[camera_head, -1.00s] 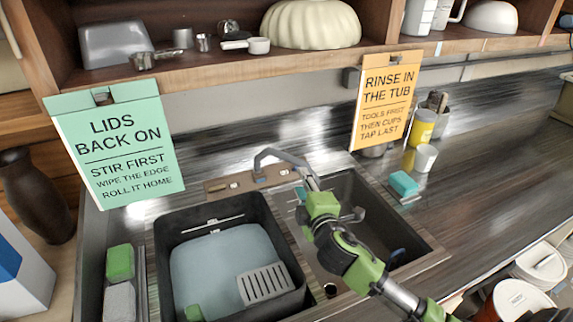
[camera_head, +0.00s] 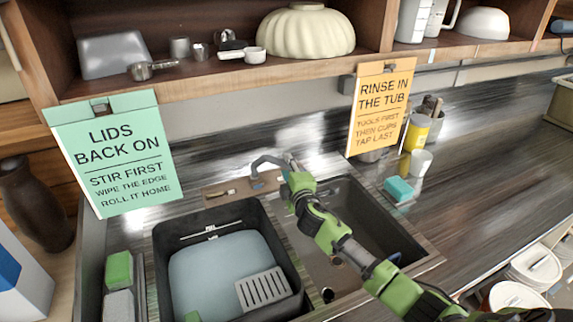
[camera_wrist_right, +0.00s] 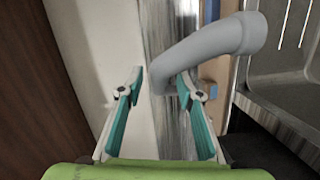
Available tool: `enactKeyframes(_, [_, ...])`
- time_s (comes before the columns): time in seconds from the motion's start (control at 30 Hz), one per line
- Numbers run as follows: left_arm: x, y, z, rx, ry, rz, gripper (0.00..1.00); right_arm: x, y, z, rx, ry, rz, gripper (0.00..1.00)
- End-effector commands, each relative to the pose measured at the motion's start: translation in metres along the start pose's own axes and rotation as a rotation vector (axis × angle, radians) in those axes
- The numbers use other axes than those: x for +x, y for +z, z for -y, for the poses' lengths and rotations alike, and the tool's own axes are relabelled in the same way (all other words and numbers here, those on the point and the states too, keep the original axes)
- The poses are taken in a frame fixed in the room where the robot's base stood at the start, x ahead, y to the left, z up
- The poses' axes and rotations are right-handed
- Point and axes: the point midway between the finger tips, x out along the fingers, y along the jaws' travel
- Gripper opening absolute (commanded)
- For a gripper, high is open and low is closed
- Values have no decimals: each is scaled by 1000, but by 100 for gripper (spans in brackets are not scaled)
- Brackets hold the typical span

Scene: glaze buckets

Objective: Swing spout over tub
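The grey spout (camera_head: 265,161) rises from the faucet base behind the sink. Its right part is hidden behind my right gripper (camera_head: 288,160) in the head view. In the right wrist view the bent spout (camera_wrist_right: 215,50) reaches in from the upper right, with its end at the fingertips. My right gripper (camera_wrist_right: 160,74) has its teal fingers apart; the spout overlaps the right fingertip, and contact is unclear. The dark tub (camera_head: 170,232) with pale blue water stands in the left basin. A small green piece at the bottom edge may be my left arm; no left fingers show.
The right basin (camera_head: 350,205) lies under my right arm. A teal sponge (camera_head: 398,188), a white cup (camera_head: 421,162) and a yellow container (camera_head: 416,132) stand to its right. Two hanging signs, green (camera_head: 118,150) and orange (camera_head: 381,105), flank the spout.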

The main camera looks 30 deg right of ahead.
Motion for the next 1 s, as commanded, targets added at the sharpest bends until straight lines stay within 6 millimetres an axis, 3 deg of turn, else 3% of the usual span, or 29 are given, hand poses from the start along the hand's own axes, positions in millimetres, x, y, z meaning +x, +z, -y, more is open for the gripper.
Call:
enactKeyframes(0.2, [-1, 1, 0, 0, 0, 1, 0, 13, 0, 0, -1, -1, 0, 33])
enactKeyframes(0.5, [-1, 4, -1, -1, 1, 6, 0, 15, 0, 0, 0, -1, 0, 33])
enactKeyframes(0.63, [-1, 5, -2, -1, 2, 7, 0, 14, 0, 0, 0, -1, 0, 2])
enactKeyframes(0.87, [0, 5, -3, -1, 3, 8, 0, 14, -2, 1, 1, -1, 1, 0])
enactKeyframes(1.0, [7, 7, -3, -1, 3, 9, 0, 15, -12, 4, 6, 2, 14, 0])
